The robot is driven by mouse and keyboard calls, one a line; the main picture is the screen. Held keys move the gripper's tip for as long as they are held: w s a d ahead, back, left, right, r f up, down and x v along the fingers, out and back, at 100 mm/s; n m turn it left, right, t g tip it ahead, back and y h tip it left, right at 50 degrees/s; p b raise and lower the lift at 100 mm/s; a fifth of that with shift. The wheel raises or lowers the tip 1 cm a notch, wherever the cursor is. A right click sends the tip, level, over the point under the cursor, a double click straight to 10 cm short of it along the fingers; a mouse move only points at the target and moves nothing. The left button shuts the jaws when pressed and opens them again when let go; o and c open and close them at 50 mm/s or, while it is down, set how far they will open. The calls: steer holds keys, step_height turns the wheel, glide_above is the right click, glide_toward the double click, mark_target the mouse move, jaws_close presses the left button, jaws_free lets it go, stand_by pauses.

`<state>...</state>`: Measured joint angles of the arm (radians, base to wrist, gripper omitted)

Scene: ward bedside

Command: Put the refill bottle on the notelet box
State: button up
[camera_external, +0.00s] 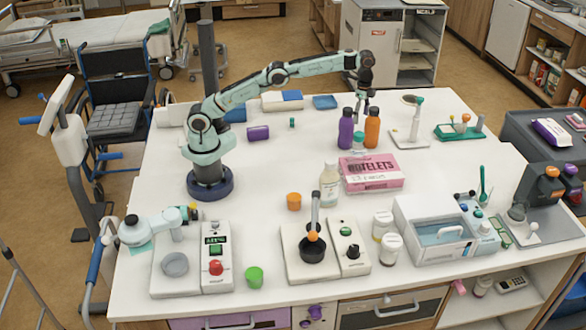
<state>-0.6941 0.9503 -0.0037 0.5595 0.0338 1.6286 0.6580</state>
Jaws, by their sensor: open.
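A purple bottle (346,130) and an orange bottle (372,129), both dark-capped, stand upright behind the box. My gripper (362,105) is open and points down near these two bottles; its fingers are small, and I see nothing held.
A small teal-topped item (358,141) stands between the purple and orange bottles. A purple block (258,133) lies left. The table between block and bottles is mostly clear.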

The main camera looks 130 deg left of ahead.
steer(key=s+d+r, duration=0.2)
steer(key=s+d, duration=0.1)
steer(key=d, duration=0.5)
steer(key=s+d+r, duration=0.2)
steer(key=d+r, duration=0.1)
steer(key=d, duration=0.4)
steer(key=s+d+r, duration=0.2)
steer(key=s+d, duration=0.1)
steer(key=d, duration=0.5)
steer(key=s+d+f, duration=0.4)
steer(key=s, duration=0.6)
steer(key=s+d+f+n, duration=0.1)
steer(key=s+d+f, duration=0.3)
steer(key=s, duration=0.5)
steer(key=shift+s+d+f+y, duration=0.2)
steer(key=shift+s+d+y, duration=0.1)
steer(key=shift+s+y, duration=0.1)
steer(key=shift+w, duration=0.1)
